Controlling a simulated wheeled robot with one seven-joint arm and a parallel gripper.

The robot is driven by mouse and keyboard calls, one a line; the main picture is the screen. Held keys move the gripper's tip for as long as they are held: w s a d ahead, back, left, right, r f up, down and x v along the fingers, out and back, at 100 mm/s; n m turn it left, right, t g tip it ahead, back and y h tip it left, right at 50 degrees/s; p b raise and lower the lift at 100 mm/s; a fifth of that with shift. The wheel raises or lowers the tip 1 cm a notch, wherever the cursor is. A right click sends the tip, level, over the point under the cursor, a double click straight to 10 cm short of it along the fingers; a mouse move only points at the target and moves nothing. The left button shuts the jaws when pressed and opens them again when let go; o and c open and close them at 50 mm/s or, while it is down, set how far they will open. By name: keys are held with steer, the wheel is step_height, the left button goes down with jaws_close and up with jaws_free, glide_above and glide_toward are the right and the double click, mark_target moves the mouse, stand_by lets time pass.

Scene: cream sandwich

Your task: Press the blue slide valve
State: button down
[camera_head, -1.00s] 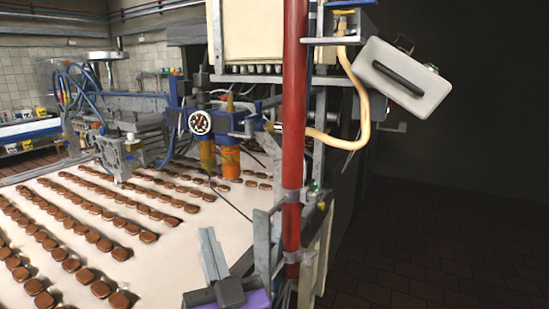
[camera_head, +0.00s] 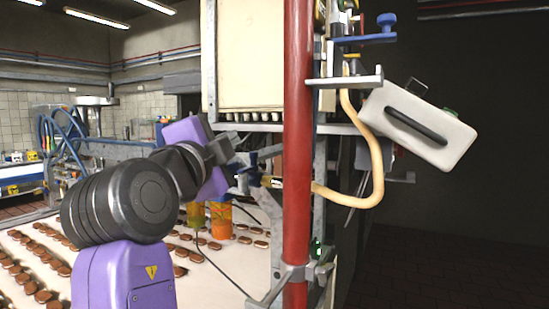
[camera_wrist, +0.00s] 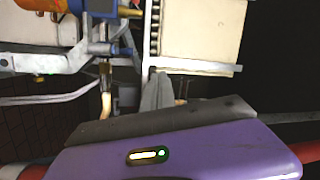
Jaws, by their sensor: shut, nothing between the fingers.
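A blue part with a round blue knob (camera_head: 387,21) sits on a metal bracket at the upper right of the head view, right of the red post; it looks like the slide valve. My gripper (camera_head: 238,152) is left of the red post and lower than the knob, clearly apart from it. Its fingers are small there and partly lost against the machine. In the wrist view, my gripper's fingers (camera_wrist: 158,92) are shut together and empty. I cannot tell whether the blue fitting (camera_wrist: 122,51) in that view belongs to the valve.
The red post (camera_head: 297,150) stands upright between my gripper and the knob. A beige hose (camera_head: 372,150) and tilted grey box (camera_head: 417,124) hang at right. A cream panel (camera_head: 253,55) is behind. Rows of brown biscuits lie on the conveyor (camera_head: 232,283). The far right floor looks clear.

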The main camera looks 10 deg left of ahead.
mark_target(256, 157)
steer(key=w+d+f+m+g+h, duration=0.1)
steer(key=d+f+m+g+h, duration=0.1)
steer(key=d+f+m, duration=0.1)
steer(key=shift+w+d+f+m+h, duration=0.3)
steer(key=shift+f+m, duration=0.55)
steer(key=shift+m, duration=0.35)
steer(key=shift+w+a+f+p, duration=0.15)
steer(key=shift+w+p, duration=0.95)
steer(key=shift+w, duration=1.8)
steer(key=shift+w+a+r+p, duration=0.15)
steer(key=shift+w+p, duration=0.95)
steer(key=shift+w, duration=1.75)
steer(key=shift+a+f, duration=0.15)
